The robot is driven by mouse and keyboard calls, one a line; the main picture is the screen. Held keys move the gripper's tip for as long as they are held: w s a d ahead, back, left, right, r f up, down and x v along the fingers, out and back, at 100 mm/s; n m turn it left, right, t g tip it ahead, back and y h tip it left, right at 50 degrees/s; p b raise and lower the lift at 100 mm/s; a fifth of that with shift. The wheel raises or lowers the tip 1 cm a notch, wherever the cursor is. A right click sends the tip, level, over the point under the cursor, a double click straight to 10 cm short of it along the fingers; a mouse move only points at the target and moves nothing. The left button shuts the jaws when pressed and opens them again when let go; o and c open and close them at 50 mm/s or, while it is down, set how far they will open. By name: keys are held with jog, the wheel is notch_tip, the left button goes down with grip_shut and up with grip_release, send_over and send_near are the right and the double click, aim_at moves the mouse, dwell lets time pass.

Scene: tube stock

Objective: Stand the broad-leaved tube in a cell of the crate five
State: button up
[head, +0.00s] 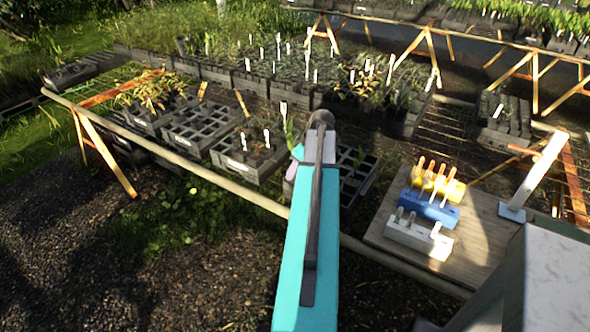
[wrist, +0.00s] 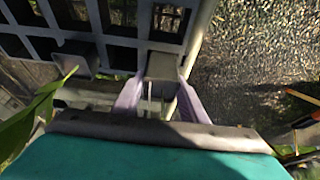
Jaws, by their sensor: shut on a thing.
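My gripper (wrist: 158,88) has its two lilac fingers closed on a small grey square tube (wrist: 162,66) in the wrist view. In the head view my gripper (head: 292,166) is mostly hidden behind my teal arm. Broad green leaves (head: 290,131) rise beside it there, and a large leaf (wrist: 38,112) crosses the left of the wrist view. A dark grey crate with square cells (wrist: 118,42) lies beneath and beyond the fingers. It also shows right of my arm in the head view (head: 352,184). I cannot tell whether the tube is inside a cell or above it, or read the crate's number.
Other crates stand on the bench to the left, one with mostly empty cells (head: 199,133) and one holding labelled plants (head: 246,166). A wooden rail (head: 190,165) runs along the bench's front. A board (head: 388,232) at right carries yellow, blue and white blocks.

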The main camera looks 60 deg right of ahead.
jog(key=shift+f+b, duration=0.5)
jog(key=shift+f, duration=0.35)
jog(key=shift+s+a+f+b, duration=0.2)
jog(key=shift+f+b, duration=0.1)
jog(key=shift+f, duration=0.2)
dwell(0.6)
jog(key=o, duration=1.3)
jog(key=shift+c, duration=0.2)
jog(key=shift+d, duration=0.1)
jog(key=shift+r, duration=0.15)
jog(key=shift+v, duration=0.8)
jog(key=b+v, duration=0.2)
jog(key=v, duration=1)
jog(key=shift+a+r, duration=0.2)
jog(key=shift+r, duration=0.25)
